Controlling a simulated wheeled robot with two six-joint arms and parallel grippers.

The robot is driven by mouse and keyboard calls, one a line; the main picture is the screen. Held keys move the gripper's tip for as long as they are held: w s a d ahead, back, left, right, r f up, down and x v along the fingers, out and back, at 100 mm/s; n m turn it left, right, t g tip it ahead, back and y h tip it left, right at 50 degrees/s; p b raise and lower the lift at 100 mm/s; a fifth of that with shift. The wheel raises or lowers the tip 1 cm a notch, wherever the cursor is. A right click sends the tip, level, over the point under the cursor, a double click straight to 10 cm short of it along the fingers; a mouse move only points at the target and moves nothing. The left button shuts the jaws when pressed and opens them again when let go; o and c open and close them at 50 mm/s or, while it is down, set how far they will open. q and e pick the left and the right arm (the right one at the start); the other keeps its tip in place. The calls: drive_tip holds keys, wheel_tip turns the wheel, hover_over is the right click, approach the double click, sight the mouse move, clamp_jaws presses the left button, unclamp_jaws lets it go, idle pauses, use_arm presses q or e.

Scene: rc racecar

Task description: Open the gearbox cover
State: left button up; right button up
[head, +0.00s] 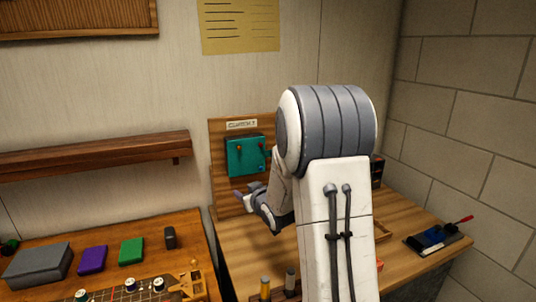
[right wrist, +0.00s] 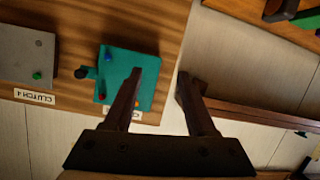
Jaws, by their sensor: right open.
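A teal box (head: 246,156), which looks like the gearbox cover, is mounted on an upright wooden board under a label beginning "CLUTCH". It also shows in the right wrist view (right wrist: 118,72), upside down, with blue and orange knobs and a black knob at its side. My right gripper (head: 242,197) is open and empty, just below the box in the head view. In the right wrist view, one finger of the gripper (right wrist: 160,82) overlaps the box and the other is beside it; I cannot tell whether they touch. My left gripper is not in view.
A grey box (right wrist: 28,55) labelled "CLUTCH 4" is beside the teal one in the wrist view. A wooden shelf (head: 95,155) juts out at left. The left table holds a grey block (head: 38,265), purple block (head: 92,260) and green block (head: 131,251). A dark tray (head: 438,240) lies at right.

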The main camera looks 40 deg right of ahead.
drive_tip(key=s+d+r+m+t+h, duration=0.1)
drive_tip(key=s+d+r, duration=0.1)
drive_tip(key=d, duration=0.4)
drive_tip(key=s+d+r+t+h, duration=0.1)
drive_tip(key=d+r+t+h, duration=0.1)
drive_tip(key=d, duration=0.5)
drive_tip(key=p+x, duration=0.4)
drive_tip(key=x, duration=0.6)
drive_tip(key=shift+a+f+p, duration=0.15)
drive_tip(key=shift+a+p, duration=0.05)
drive_tip(key=shift+p, duration=0.2)
drive_tip(key=shift+w, duration=0.1)
clamp_jaws()
